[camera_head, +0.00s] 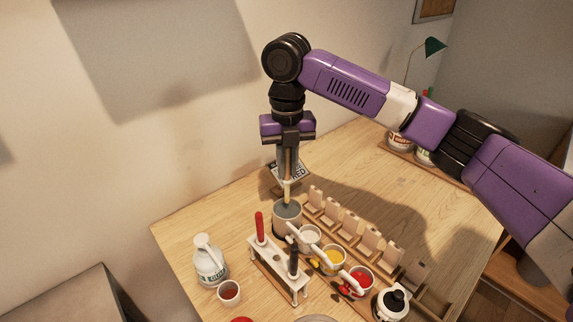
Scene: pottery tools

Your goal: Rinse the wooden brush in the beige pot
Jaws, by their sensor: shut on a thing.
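My gripper (289,150) points straight down above the back part of the table and is shut on the thin wooden brush (288,188). The brush hangs upright, and its lower end reaches the mouth of a greyish pot (288,226) with dark liquid inside. I take this to be the beige pot, though it looks grey-beige here. The brush tip is hidden or too small to tell how deep it sits.
A white rack (283,268) with red- and black-handled tools stands in front. Paint cups, white, yellow (333,260) and red (361,280), run to the right beside a wooden slotted holder (370,240). A white bottle (210,264) and cup (229,292) stand left.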

